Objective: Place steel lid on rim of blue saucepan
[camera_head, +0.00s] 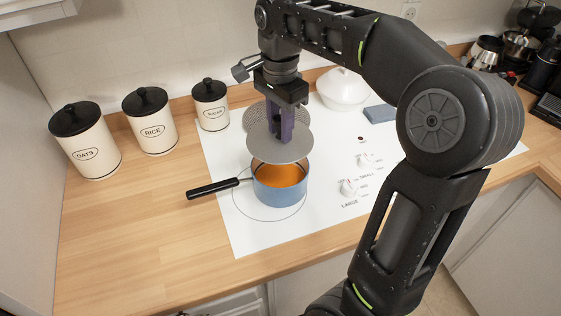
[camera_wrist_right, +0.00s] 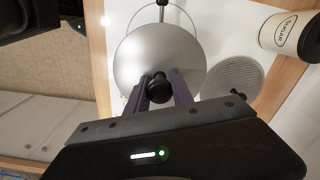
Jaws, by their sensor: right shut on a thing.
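The steel lid (camera_head: 279,148) is a round grey disc with a black knob (camera_wrist_right: 159,86). My right gripper (camera_head: 281,134) is shut on this knob, with its purple fingers on either side of it in the wrist view. The lid hangs above the blue saucepan (camera_head: 280,192), covering the far part of its opening in the head view. The saucepan holds something orange and stands on the white cooktop, its black handle pointing left. In the wrist view the lid (camera_wrist_right: 135,55) hides most of the pan. My left gripper is not in view.
Three canisters, including the rice one (camera_head: 152,122), stand at the back left. The front-left counter is clear.

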